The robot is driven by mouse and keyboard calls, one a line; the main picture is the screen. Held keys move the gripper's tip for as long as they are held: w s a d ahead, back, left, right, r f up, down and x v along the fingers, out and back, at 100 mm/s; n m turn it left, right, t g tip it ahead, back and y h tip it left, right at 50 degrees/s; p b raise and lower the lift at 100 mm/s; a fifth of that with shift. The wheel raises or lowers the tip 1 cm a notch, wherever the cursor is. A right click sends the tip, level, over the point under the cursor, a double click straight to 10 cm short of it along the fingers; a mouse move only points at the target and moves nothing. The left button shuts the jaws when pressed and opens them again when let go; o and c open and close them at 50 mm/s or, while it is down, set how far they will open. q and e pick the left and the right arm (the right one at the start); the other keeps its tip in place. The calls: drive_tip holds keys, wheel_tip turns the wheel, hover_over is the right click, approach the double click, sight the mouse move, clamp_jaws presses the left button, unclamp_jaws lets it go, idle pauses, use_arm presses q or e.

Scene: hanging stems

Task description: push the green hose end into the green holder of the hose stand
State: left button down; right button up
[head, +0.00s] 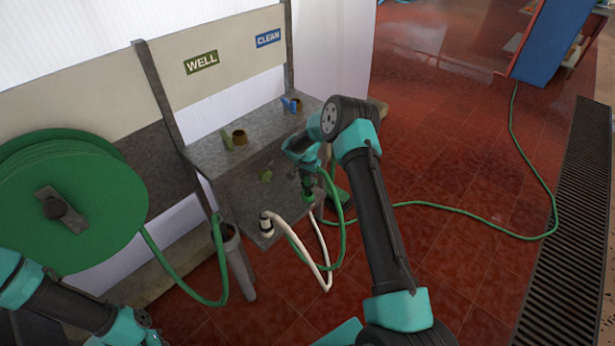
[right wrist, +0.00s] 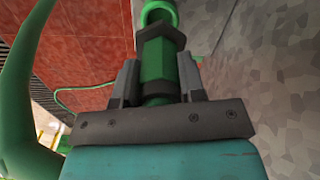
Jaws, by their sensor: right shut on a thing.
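My right gripper (head: 307,176) is shut on the green hose end (right wrist: 157,62), in front of the stand's right side. In the right wrist view, the hose end's hexagonal body sits between the two grey fingers (right wrist: 157,85). A green ring (right wrist: 157,10) shows at its far tip; I cannot tell if it belongs to the hose end or a holder. My left gripper is out of view.
A green reel (head: 68,203) is at the left. Green and blue taps stand on top under the WELL and CLEAN signs. Green hose crosses the red floor (head: 440,170).

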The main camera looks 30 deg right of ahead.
sight(307, 184)
drive_tip(key=shift+f, duration=0.55)
drive_tip(key=shift+f, duration=0.35)
drive_tip(key=shift+f, duration=0.65)
drive_tip(key=shift+f, duration=0.35)
drive_tip(key=shift+f, duration=0.5)
idle(0.4)
drive_tip(key=o, duration=1)
wheel_tip(307, 184, up, 17)
drive_tip(key=shift+r, duration=0.2)
